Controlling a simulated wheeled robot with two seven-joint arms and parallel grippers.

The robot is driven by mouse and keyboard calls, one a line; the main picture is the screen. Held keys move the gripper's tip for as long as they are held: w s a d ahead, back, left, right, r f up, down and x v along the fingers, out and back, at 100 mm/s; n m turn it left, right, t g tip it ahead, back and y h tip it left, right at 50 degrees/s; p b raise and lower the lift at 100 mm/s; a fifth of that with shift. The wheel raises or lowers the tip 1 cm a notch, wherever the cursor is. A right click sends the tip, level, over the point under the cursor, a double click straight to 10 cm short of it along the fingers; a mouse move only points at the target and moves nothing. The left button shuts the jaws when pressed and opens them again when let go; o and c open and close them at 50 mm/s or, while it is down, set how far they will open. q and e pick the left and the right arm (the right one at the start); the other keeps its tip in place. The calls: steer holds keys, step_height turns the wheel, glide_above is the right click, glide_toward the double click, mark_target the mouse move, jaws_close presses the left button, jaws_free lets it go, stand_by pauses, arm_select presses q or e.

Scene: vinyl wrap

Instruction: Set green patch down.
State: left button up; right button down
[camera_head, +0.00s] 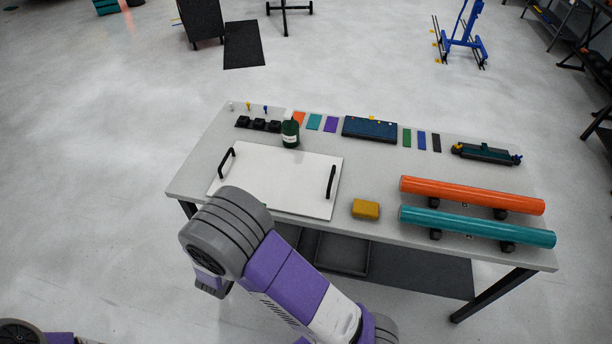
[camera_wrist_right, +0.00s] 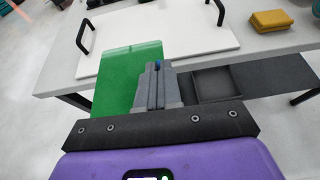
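In the right wrist view, my right gripper (camera_wrist_right: 157,88) is shut on the green patch (camera_wrist_right: 122,80), a thin flat sheet. The patch extends to the left of the fingers and overlaps the table's front edge and the white panel's near edge in that view. The white panel (camera_head: 280,178) with two black handles lies on the table's left part; it also shows in the right wrist view (camera_wrist_right: 160,35). My left gripper is not in view.
On the grey table (camera_head: 385,170) are a yellow block (camera_head: 366,209), orange roll (camera_head: 470,195), teal roll (camera_head: 475,226), dark bottle (camera_head: 290,133) and blue box (camera_head: 370,129). Small coloured swatches, including a green one (camera_head: 407,138), line the back. The panel's middle is clear.

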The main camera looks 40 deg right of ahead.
arm_select(q)
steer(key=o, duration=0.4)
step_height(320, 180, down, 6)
steer(key=b, duration=0.5)
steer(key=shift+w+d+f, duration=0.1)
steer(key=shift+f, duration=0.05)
arm_select(e)
steer(key=w+a+r+x, duration=0.1)
steer(key=w+x, duration=0.1)
steer(key=x, duration=1.1)
steer(key=b, duration=0.8)
glide_above(288, 181)
step_height(288, 181, down, 3)
steer(key=shift+r, duration=0.25)
step_height(288, 181, down, 5)
steer(key=shift+a+f+b, duration=0.1)
steer(key=shift+b, duration=0.8)
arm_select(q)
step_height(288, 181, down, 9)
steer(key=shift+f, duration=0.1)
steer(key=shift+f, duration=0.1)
